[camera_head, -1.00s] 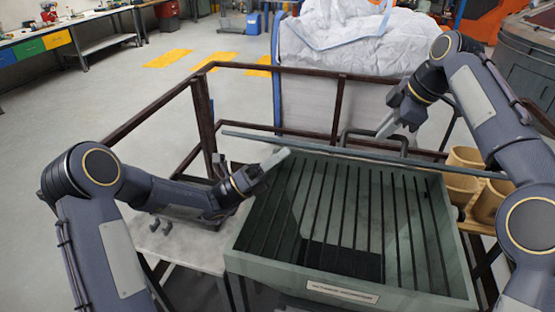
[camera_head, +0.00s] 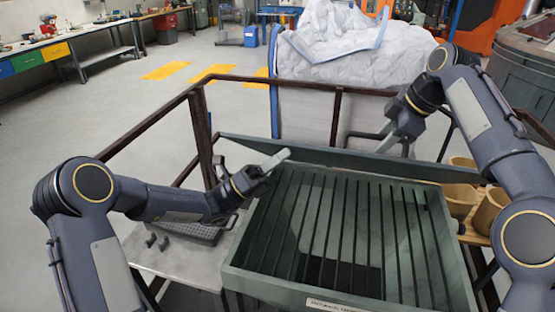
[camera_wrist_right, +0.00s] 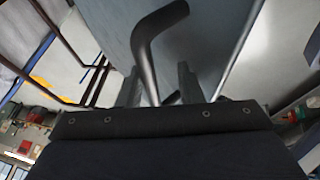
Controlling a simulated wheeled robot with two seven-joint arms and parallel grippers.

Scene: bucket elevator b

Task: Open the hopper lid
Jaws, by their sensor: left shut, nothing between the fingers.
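The grey-green hopper (camera_head: 240,284) stands front centre with dark grate bars across its mouth. Its lid (camera_head: 330,157) shows as a raised band along the back edge, clear of the grate. The dark bent lid handle (camera_head: 350,139) rises behind this band; in the right wrist view, the handle (camera_wrist_right: 146,60) passes between my parted right fingers (camera_wrist_right: 158,88). I cannot tell whether they touch it. My right gripper (camera_head: 388,140) is at the handle in the head view, its fingertips partly hidden. My left gripper (camera_head: 282,157) is shut and empty near the hopper's back left corner.
A brown railing (camera_head: 337,115) runs behind and left of the hopper. A large white bag (camera_head: 345,45) stands beyond it. A metal side table (camera_head: 175,262) with a dark tray is left; tan pots (camera_head: 458,200) stand right.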

